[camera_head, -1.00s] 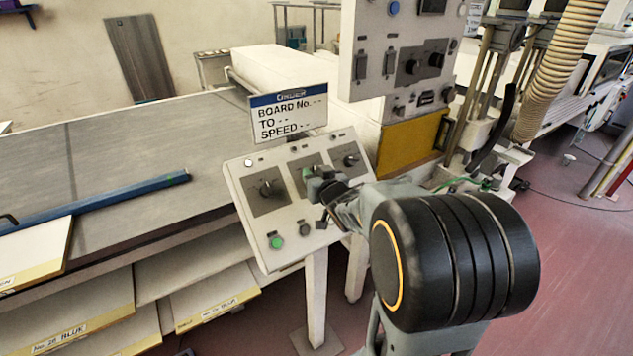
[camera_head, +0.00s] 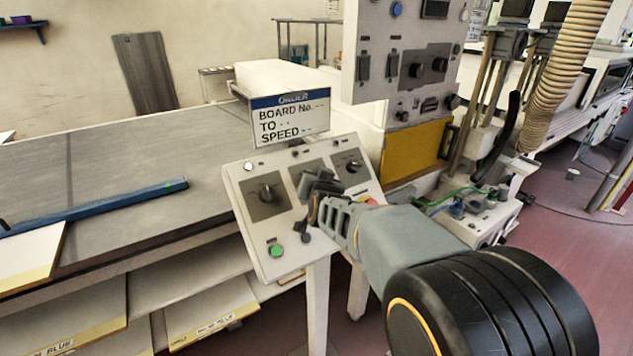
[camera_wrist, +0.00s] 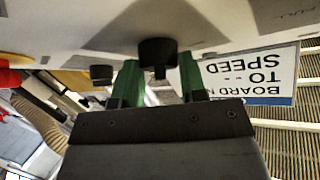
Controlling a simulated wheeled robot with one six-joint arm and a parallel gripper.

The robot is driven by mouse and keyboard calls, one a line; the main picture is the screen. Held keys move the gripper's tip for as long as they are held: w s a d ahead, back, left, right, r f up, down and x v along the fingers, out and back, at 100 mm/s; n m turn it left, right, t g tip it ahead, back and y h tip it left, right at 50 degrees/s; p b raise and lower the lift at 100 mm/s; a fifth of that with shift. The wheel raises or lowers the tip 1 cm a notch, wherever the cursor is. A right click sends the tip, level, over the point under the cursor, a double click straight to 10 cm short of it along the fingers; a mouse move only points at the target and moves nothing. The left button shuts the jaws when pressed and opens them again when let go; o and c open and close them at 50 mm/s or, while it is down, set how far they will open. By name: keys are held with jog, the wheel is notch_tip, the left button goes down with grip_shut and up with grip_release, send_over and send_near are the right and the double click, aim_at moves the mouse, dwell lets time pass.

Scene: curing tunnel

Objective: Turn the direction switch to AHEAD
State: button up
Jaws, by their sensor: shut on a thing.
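The sloped control panel (camera_head: 240,215) carries three black rotary knobs on grey plates. The left knob (camera_head: 265,193) and the right knob (camera_head: 352,166) are in plain sight. My gripper (camera_head: 309,186) is at the middle plate and hides the middle knob in the head view. In the wrist view my gripper's two green fingers (camera_wrist: 157,78) are shut on a black knob (camera_wrist: 157,52), one on each side. Another black knob (camera_wrist: 101,74) stands to the left, apart from the fingers. The knob labels and the switch's setting are too small or hidden to read.
A sign (camera_head: 290,117) stands just behind the panel. A green button (camera_head: 276,250) is low on the panel, and a red button (camera_head: 369,201) shows beside my arm. A taller control box (camera_head: 405,75) and a yellow panel (camera_head: 412,153) stand behind to the right.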

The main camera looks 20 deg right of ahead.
dwell(0.4)
jog(key=o, duration=0.9)
